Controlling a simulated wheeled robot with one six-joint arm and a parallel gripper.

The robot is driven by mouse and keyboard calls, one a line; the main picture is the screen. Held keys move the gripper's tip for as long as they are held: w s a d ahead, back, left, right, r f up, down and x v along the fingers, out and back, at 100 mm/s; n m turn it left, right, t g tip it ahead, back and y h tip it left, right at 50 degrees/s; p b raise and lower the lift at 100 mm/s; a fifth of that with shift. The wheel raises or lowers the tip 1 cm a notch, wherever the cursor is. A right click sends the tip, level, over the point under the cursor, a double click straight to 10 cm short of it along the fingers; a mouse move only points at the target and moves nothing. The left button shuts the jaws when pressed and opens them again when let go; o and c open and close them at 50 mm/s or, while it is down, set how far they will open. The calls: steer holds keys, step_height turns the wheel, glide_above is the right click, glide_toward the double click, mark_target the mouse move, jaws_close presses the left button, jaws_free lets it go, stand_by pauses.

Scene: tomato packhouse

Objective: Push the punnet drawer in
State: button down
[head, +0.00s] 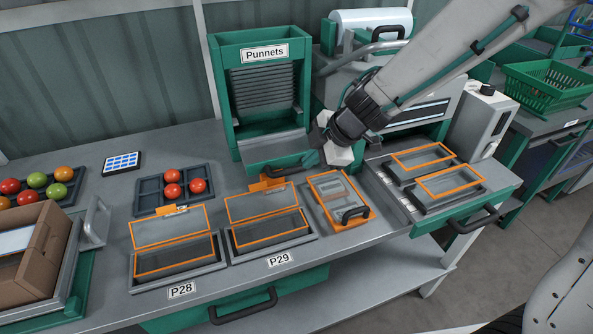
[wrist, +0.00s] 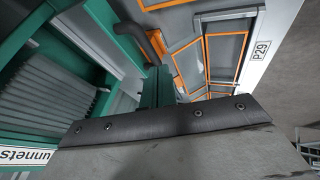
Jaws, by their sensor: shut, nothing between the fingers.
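The green punnet drawer (head: 250,160) sits low in the punnet dispenser (head: 218,90), below the stack of grey punnets. It stands out at the front, with its grey inside showing from above. Its dark handle (head: 284,170) is on the front face. My gripper (head: 322,153) is shut and empty at the right end of the drawer front, close to the handle; I cannot tell whether it touches. In the wrist view, the dark edge of my gripper (wrist: 170,120) crosses the picture, with the dark handle (wrist: 133,36) and green drawer parts beyond it. The gripper hides part of the drawer.
Open orange-rimmed punnets stand at P28 (head: 180,264) and P29 (head: 270,240). A sealing machine (head: 440,205) stands at the right. A tomato tray (head: 148,199) and cardboard box (head: 45,245) are at the left.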

mark_target(297, 171)
steer(key=x, duration=0.6)
steer(key=shift+w+a+f, duration=0.15)
steer(key=shift+f, duration=0.15)
